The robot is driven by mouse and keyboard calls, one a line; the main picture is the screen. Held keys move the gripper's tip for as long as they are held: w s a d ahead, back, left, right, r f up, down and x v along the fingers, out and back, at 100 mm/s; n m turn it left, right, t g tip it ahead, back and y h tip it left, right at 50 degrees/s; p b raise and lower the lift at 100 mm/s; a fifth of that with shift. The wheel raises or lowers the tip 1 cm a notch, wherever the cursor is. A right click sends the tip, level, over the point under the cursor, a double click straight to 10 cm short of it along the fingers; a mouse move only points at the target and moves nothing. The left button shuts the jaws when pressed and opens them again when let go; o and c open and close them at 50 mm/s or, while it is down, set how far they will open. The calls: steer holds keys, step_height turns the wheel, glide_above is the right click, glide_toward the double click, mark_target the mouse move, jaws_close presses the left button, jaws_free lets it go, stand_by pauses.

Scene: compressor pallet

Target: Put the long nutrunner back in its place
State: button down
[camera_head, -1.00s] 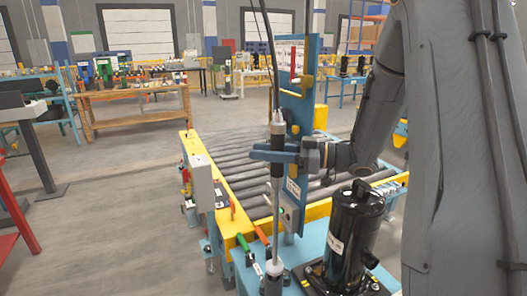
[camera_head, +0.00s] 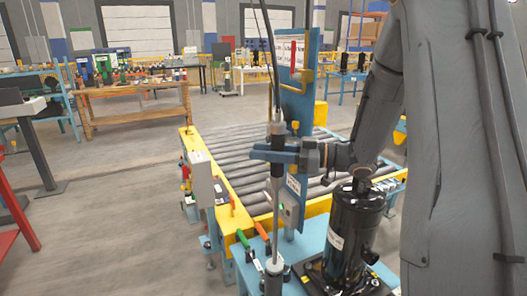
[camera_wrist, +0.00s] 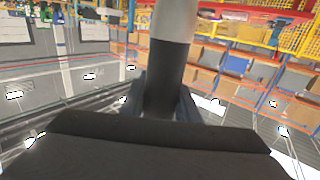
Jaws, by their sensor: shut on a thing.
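The long nutrunner (camera_head: 276,220) hangs upright from cables, with a dark grip, a light upper body and a thin shaft running down. My gripper (camera_head: 268,154) is shut around its dark middle part. In the wrist view the nutrunner (camera_wrist: 172,60) rises between the fingers (camera_wrist: 162,102). Its lower end is at a grey cylindrical holder (camera_head: 273,279) at the bottom edge of the head view; I cannot tell whether the tip is inside it or just above. A blue upright panel (camera_head: 297,110) with a yellow hook (camera_head: 302,78) stands right behind the nutrunner.
A black compressor (camera_head: 352,232) stands on the light-blue pallet surface (camera_head: 312,244) close to the right of the nutrunner. A roller conveyor (camera_head: 240,164) with yellow rails lies behind. Green and orange-handled tools (camera_head: 245,240) sit to the left. Open floor is at the left.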

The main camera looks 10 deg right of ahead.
steer(key=shift+f+b, duration=0.55)
steer(key=shift+f, duration=0.65)
stand_by(0.5)
steer(key=c, duration=1.3)
jaws_free()
steer(key=shift+o, duration=0.2)
steer(key=shift+f, duration=0.1)
steer(key=b+v, duration=0.2)
steer(key=v, duration=0.6)
